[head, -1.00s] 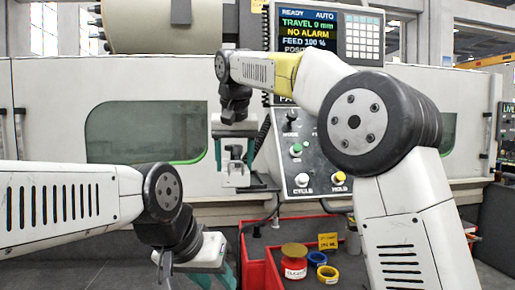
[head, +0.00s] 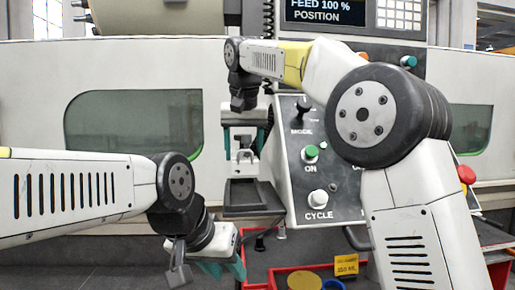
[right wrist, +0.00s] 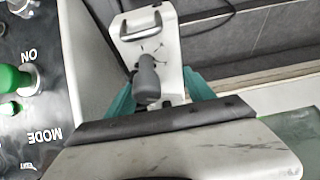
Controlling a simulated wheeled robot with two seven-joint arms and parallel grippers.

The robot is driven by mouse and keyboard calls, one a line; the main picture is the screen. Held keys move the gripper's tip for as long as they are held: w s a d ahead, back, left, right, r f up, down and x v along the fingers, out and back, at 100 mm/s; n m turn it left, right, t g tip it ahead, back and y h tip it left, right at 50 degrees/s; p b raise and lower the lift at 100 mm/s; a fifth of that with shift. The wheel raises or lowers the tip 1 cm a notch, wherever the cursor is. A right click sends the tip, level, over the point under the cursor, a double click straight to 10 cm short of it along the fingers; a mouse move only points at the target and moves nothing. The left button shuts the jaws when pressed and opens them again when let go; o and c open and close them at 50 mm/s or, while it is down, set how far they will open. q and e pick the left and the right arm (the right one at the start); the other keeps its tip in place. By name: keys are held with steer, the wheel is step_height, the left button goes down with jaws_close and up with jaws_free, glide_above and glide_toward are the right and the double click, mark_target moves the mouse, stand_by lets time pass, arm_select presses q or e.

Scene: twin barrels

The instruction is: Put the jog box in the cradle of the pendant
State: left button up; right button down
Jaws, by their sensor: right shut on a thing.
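The jog box (head: 243,152) is a small pale box with a metal loop handle. In the right wrist view the jog box (right wrist: 168,50) also shows a grey knob. My right gripper (head: 244,136) is shut on it, with a teal finger on either side. The cradle (head: 248,196) is a dark tray-like holder at the left side of the pendant (head: 335,190). In the head view the box appears just above the cradle; a gap in depth is hard to judge. My left gripper (head: 222,268) hangs low at the bottom, away from both; its fingertips are partly cut off.
The pendant's panel has a green button (head: 311,152), a white CYCLE button (head: 317,198) and a mode knob close to the right of the box. A red bin (head: 265,280) stands below. The machine's windowed front (head: 130,120) is behind.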

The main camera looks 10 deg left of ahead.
steer(key=shift+w+f, duration=0.15)
steer(key=shift+f, duration=3.1)
steer(key=shift+f, duration=0.5)
steer(key=shift+c, duration=1.4)
jaws_free()
steer(key=shift+f, duration=0.15)
steer(key=shift+v, duration=4)
